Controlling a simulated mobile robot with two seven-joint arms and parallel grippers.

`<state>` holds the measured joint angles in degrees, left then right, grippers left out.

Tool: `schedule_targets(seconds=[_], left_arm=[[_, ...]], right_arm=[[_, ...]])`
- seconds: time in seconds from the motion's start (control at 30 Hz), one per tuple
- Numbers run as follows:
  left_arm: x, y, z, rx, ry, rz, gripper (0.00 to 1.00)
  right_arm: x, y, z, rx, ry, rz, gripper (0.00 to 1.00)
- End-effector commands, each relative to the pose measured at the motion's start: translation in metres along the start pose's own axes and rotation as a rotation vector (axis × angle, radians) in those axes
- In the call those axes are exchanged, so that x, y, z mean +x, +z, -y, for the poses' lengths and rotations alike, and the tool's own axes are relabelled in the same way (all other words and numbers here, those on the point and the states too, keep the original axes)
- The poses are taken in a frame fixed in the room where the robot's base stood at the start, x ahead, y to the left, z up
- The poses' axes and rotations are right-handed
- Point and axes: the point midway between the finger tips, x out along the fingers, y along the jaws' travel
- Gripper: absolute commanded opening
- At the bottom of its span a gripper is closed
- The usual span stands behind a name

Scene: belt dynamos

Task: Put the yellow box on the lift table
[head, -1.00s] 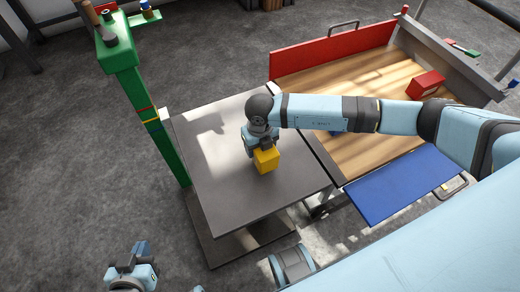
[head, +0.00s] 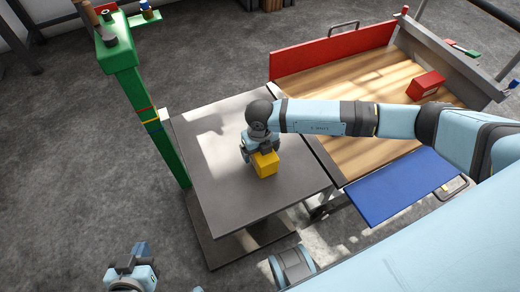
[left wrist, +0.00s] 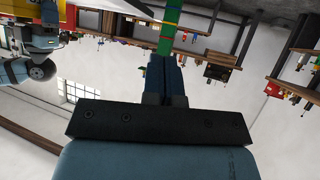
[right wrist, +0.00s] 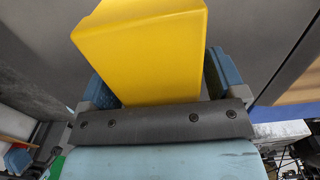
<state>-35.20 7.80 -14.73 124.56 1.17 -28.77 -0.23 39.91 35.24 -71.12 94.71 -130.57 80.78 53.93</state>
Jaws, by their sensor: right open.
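The yellow box (head: 265,164) rests on the grey top of the lift table (head: 220,190), which stands beside a green column. My right gripper (head: 259,153) is just behind and over the box. In the right wrist view the yellow box (right wrist: 145,50) fills the space between the two open fingers (right wrist: 165,85), one on each side. I cannot tell whether either finger touches it. My left gripper (head: 140,262) is low at the left, away from the table. In the left wrist view its fingers (left wrist: 166,75) are together, with nothing between them.
The green column (head: 150,115) stands at the table's left edge. To the right is a wooden surface (head: 365,150) with a red back panel (head: 335,50), a red box (head: 426,86) and a blue front flap (head: 404,187). The lift table's top is clear around the box.

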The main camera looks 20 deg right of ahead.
Motion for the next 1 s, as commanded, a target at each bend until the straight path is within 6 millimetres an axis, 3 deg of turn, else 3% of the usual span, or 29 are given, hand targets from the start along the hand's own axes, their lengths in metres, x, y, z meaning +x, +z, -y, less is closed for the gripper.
schedule_targets(seconds=[0.5, 0.73, 0.87, 0.93, 1.0], left_arm=[[-0.003, 0.001, 0.003, 0.011, -0.011, 0.023, 0.00], [-0.002, 0.004, 0.003, 0.011, -0.012, 0.030, 0.00], [-0.002, 0.003, 0.003, 0.010, -0.013, 0.028, 0.00], [-0.002, 0.003, 0.003, 0.010, -0.013, 0.027, 0.00], [-0.003, 0.002, 0.003, 0.010, -0.012, 0.027, 0.00]], right_arm=[[-0.100, 0.001, 0.001, 0.000, -0.001, 0.003, 0.89], [-0.115, -0.004, -0.007, -0.009, 0.031, -0.012, 0.89], [-0.108, -0.036, -0.058, -0.059, 0.269, -0.092, 0.89], [-0.111, -0.064, -0.103, -0.081, 0.509, -0.156, 0.89], [-0.128, -0.092, -0.149, -0.065, 0.799, -0.214, 0.89]])
